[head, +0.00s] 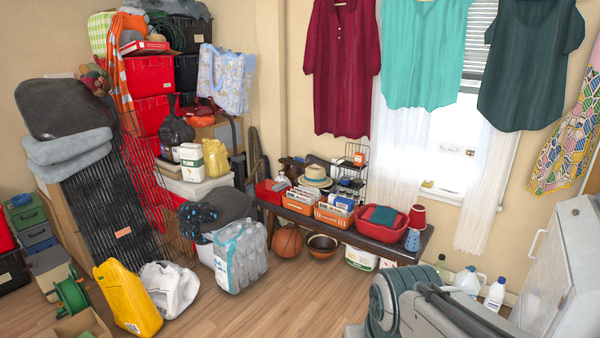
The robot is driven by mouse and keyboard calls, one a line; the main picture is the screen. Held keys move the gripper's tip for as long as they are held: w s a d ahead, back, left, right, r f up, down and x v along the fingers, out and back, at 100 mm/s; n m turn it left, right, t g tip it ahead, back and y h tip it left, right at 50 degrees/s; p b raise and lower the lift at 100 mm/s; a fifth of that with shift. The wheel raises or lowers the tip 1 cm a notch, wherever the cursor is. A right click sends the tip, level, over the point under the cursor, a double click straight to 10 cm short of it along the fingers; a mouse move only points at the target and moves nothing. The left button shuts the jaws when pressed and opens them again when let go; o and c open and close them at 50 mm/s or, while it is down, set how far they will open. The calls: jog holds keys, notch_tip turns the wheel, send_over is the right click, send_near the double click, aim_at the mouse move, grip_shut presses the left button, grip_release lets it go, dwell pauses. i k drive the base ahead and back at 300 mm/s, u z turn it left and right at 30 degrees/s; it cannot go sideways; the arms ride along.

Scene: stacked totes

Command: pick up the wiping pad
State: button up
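A dark teal folded pad or cloth (383,215) lies in a red basin (360,228) on the dark bench; it may be the wiping pad, but I cannot tell for certain. The basin's rim surrounds it and its top face is in plain view. Part of my arm shows at the bottom right, well in front of the bench. My gripper is not in view.
The low bench (408,250) also holds a red cup (417,216), a blue cup (412,240) and orange baskets (333,215). Bottles (468,281) stand on the floor at right. The middle floor is clear.

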aim_at(428, 182)
jog(key=u, duration=0.05)
jog(key=i, duration=2.15)
jog(key=z, duration=0.8)
jog(key=i, duration=1.65)
jog(key=z, duration=0.95)
jog(key=i, duration=0.4)
jog(key=z, duration=0.05)
